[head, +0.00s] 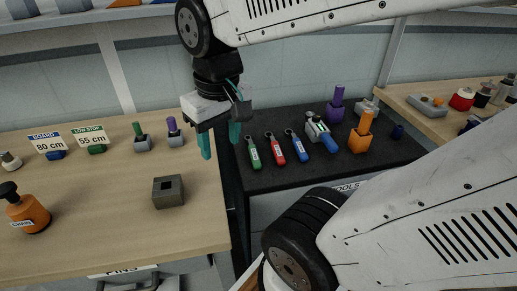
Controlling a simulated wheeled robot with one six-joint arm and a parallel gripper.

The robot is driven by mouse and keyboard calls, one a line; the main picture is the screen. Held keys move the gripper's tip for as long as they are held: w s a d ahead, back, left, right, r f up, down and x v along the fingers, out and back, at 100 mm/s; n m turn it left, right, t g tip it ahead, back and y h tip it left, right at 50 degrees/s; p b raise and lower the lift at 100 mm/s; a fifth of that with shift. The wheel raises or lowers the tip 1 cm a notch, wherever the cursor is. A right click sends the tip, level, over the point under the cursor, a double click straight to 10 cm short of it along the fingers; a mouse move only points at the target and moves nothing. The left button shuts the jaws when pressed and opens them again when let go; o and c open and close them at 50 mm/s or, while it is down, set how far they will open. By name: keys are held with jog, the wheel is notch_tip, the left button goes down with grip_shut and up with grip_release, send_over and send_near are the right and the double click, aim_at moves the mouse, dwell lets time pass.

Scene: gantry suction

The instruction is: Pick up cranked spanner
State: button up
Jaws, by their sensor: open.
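Three spanners with coloured handles lie side by side on the dark tool bench (285,180): a green one (254,156), a red one (276,151) and a blue one (300,149). Their metal ends point away from me. I cannot tell which of them is cranked. My gripper (220,143) is open and empty, its teal fingers pointing down. In the picture it is just left of the green spanner, by the gap between the wooden bench and the dark bench. Its height above them is hard to judge.
A blue-handled tool (328,139), an orange block (361,135) and a purple one (335,108) stand right of the spanners. The wooden bench (110,200) holds a grey square block (168,192) and an orange bottle (27,212). Its middle is mostly clear.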

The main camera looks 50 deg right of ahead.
jog(key=w+d+f+m, duration=0.2)
jog(key=w+d+f, duration=0.1)
jog(key=w+d, duration=0.3)
jog(key=m+g, duration=0.1)
jog(key=m, duration=0.3)
send_over(254, 150)
notch_tip(254, 150, down, 13)
jog(key=shift+w+a+r, duration=0.15)
notch_tip(254, 150, down, 8)
jog(key=shift+r, duration=0.1)
grip_shut()
